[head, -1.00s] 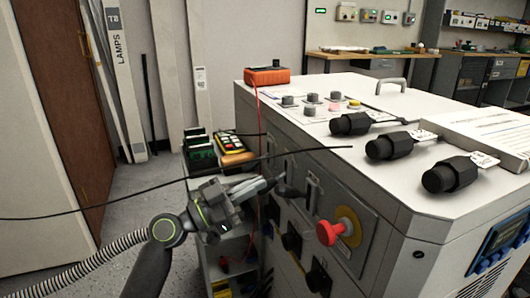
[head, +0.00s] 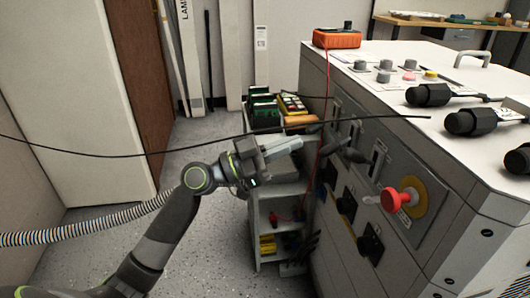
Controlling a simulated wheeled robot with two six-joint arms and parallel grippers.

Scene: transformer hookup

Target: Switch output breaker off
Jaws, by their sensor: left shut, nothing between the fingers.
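The white transformer cabinet (head: 480,75) stands at the right. Its side panel carries a black lever handle (head: 348,153), angled out from the panel, and a slotted plate (head: 377,157) to its right. Lower down are black rotary switches (head: 346,204) (head: 371,245). No readable label shows which control is the output breaker. My left gripper (head: 299,144) is shut and empty, its fingers pointing right at the panel. In the picture its tips are left of the lever, with a gap between them. My right gripper is not in view.
A red knob (head: 391,200) on a yellow disc sticks out of the panel. A shelf cart (head: 262,215) stands behind my gripper. An orange meter (head: 337,39) sits on the cabinet, its red lead hanging down. A black cable (head: 180,152) crosses the view.

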